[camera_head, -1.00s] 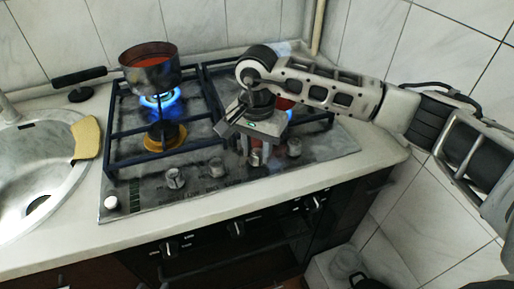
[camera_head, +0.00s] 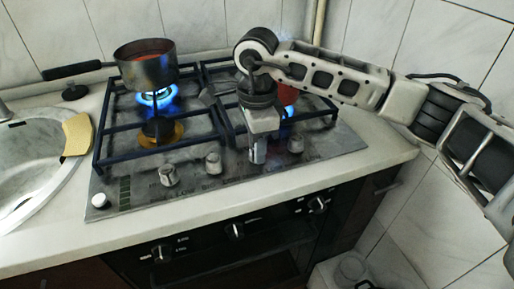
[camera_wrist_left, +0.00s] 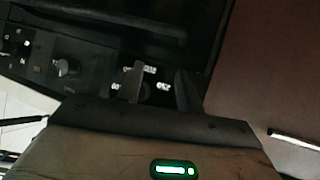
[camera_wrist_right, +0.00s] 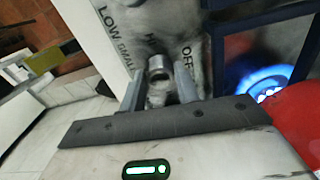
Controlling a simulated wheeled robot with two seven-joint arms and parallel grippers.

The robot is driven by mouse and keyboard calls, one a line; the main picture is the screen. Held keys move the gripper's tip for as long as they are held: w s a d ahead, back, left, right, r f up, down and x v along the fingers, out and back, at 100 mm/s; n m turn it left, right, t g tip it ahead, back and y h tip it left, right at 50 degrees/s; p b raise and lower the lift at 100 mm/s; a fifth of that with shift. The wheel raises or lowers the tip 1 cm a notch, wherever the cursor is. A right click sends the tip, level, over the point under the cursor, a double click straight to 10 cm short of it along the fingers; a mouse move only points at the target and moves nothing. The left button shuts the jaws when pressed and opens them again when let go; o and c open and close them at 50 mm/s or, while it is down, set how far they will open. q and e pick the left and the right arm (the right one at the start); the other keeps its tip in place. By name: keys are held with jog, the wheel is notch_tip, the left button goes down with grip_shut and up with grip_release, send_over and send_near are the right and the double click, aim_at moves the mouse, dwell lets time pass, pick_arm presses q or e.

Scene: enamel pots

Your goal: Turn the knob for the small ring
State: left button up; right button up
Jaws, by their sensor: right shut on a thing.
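My right gripper (camera_head: 258,150) points down at the hob's front strip and is shut on a metal knob (camera_wrist_right: 158,72), the second from the right of the large hob knobs. In the right wrist view the knob sits between the two fingers, with the words LOW, SMALL, HI and OFF printed around it. The small ring (camera_head: 160,131), with a brass-coloured base, is at the front left of the hob; I see no clear flame on it. My left gripper (camera_wrist_left: 160,84) shows only in its wrist view, fingers apart, before the dark oven panel.
Other hob knobs (camera_head: 168,176) stand left and right of the held one. A steel pot (camera_head: 147,66) of red liquid sits over a blue flame at the back left. A red pot (camera_wrist_right: 300,108) stands by another lit ring. Dark grates cover the hob; the sink (camera_head: 30,160) is left.

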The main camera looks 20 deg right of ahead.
jog(key=m+b, duration=0.1)
jog(key=m, duration=0.1)
jog(key=shift+m, duration=0.4)
jog(key=m+b, duration=0.1)
jog(key=m, duration=0.2)
jog(key=shift+m, duration=0.3)
jog(key=m+b, duration=0.1)
jog(key=m, duration=0.3)
jog(key=shift+m, duration=0.3)
jog(key=m, duration=0.2)
jog(key=shift+m, duration=0.4)
jog(key=m, duration=0.2)
jog(key=shift+m+b, duration=0.3)
jog(key=shift+b, duration=0.05)
jog(key=m, duration=0.3)
jog(key=shift+m, duration=0.3)
pick_arm(q)
jog(key=shift+d+f+t, duration=0.2)
jog(key=shift+f+t, duration=0.1)
jog(key=shift+f, duration=0.45)
pick_arm(e)
jog(key=m, duration=0.6)
